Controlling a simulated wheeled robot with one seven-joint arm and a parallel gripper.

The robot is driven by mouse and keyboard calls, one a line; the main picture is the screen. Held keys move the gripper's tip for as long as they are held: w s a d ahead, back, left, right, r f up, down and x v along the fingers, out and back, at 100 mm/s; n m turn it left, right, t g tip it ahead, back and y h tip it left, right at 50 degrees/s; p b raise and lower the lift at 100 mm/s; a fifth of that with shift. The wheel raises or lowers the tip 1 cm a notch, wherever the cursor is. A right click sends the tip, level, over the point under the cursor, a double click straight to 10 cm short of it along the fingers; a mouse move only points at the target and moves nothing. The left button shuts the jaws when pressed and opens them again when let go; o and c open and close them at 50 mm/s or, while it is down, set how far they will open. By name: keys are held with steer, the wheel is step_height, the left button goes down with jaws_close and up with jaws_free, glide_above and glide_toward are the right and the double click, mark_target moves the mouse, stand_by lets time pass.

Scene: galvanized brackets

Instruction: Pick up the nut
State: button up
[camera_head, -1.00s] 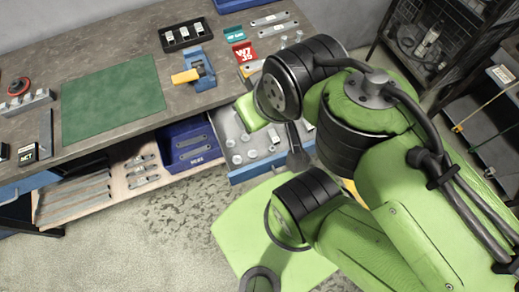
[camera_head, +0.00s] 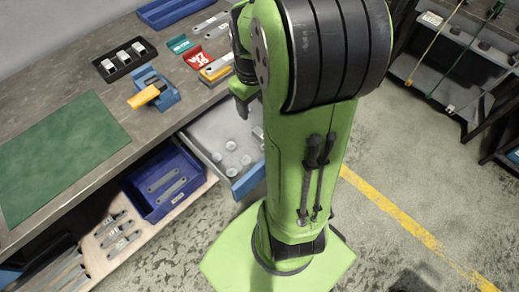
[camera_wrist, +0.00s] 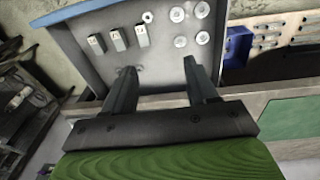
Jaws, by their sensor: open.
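Several round grey nuts lie in the open drawer (camera_head: 208,133); one nut (camera_head: 231,146) shows in the head view. In the wrist view a nut (camera_wrist: 180,42) lies among others near the upper middle of the drawer (camera_wrist: 85,45). I cannot tell which nut the task means. My gripper (camera_wrist: 160,76) is open with nothing between its fingers, on the bench side of the drawer and apart from the nuts. In the head view my gripper (camera_head: 243,102) is beside the drawer's far end, partly hidden by my arm.
Several block-shaped metal pieces (camera_wrist: 117,39) stand in the drawer near the nuts. A blue bin (camera_head: 165,182) with flat brackets is left of the drawer. A blue vise with an orange handle (camera_head: 152,92) and a black tray (camera_head: 125,60) are on the workbench. The floor in front is clear.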

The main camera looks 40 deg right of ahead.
steer(key=shift+g+y, duration=0.4)
steer(key=shift+g, duration=0.1)
steer(key=d+f+b, duration=0.1)
steer(key=f+b, duration=0.1)
steer(key=f, duration=0.4)
steer(key=d+f+b, duration=0.2)
steer(key=f, duration=0.5)
steer(key=d+f+b, duration=0.2)
steer(key=f, duration=0.5)
steer(key=shift+s, duration=0.1)
step_height(320, 180, down, 5)
steer(key=b, duration=0.2)
steer(key=shift+f+b, duration=0.2)
steer(key=shift+b, duration=0.15)
steer(key=shift+r, duration=0.1)
steer(key=shift+c, duration=0.3)
jaws_close()
steer(key=shift+r, duration=0.1)
